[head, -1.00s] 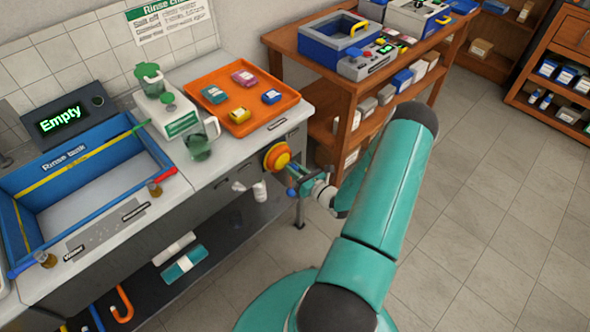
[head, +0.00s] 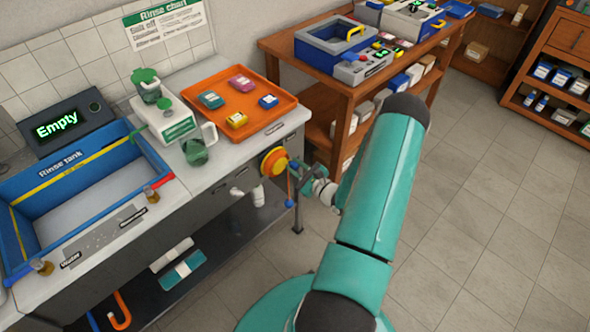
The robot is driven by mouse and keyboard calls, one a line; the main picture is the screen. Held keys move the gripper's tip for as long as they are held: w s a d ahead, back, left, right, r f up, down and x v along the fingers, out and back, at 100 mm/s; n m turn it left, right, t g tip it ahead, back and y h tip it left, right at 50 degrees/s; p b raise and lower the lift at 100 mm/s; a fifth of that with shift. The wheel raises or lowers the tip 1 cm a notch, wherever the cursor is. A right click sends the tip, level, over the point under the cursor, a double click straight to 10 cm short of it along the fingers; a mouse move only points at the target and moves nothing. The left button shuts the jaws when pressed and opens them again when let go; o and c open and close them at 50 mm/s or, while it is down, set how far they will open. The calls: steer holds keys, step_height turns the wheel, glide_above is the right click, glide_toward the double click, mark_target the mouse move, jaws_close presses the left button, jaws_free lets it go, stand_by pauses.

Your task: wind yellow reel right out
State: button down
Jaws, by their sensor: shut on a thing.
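The yellow reel (head: 274,163), a round yellow and orange disc, is mounted on the front of the counter near its right corner. My gripper (head: 292,174) is at the reel's right side, shut on a part of it. The jaws are small in the head view, and they and my wrist hide the exact point of grip.
A wooden bench (head: 350,88) stands behind my arm. Floor is clear at right.

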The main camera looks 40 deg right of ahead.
mark_target(283, 157)
steer(key=n, duration=0.1)
steer(key=r+n, duration=0.1)
steer(key=n, duration=0.2)
steer(key=shift+r+n, duration=0.3)
steer(key=shift+r, duration=0.05)
steer(key=n, duration=0.1)
steer(key=r+n, duration=0.1)
steer(key=shift+a+n, duration=0.15)
steer(key=shift+n, duration=0.25)
steer(key=n, duration=0.1)
steer(key=r+n, duration=0.1)
steer(key=n, duration=0.1)
steer(key=shift+a+n, duration=0.3)
steer(key=shift+a, duration=0.1)
steer(key=shift+s+a+r+n, duration=0.1)
steer(key=shift+a+r+n, duration=0.1)
steer(key=shift+n, duration=0.55)
steer(key=shift+w+a+r+n, duration=0.1)
steer(key=shift+a+n, duration=0.1)
steer(key=shift+n, duration=0.5)
steer(key=shift+s+a+r+n, duration=0.1)
steer(key=shift+a+n, duration=0.1)
steer(key=shift+n, duration=0.55)
steer(key=c, duration=1.2)
jaws_free()
steer(key=shift+c, duration=0.2)
steer(key=s, duration=1.3)
steer(key=shift+s+d, duration=0.15)
steer(key=shift+s, duration=0.2)
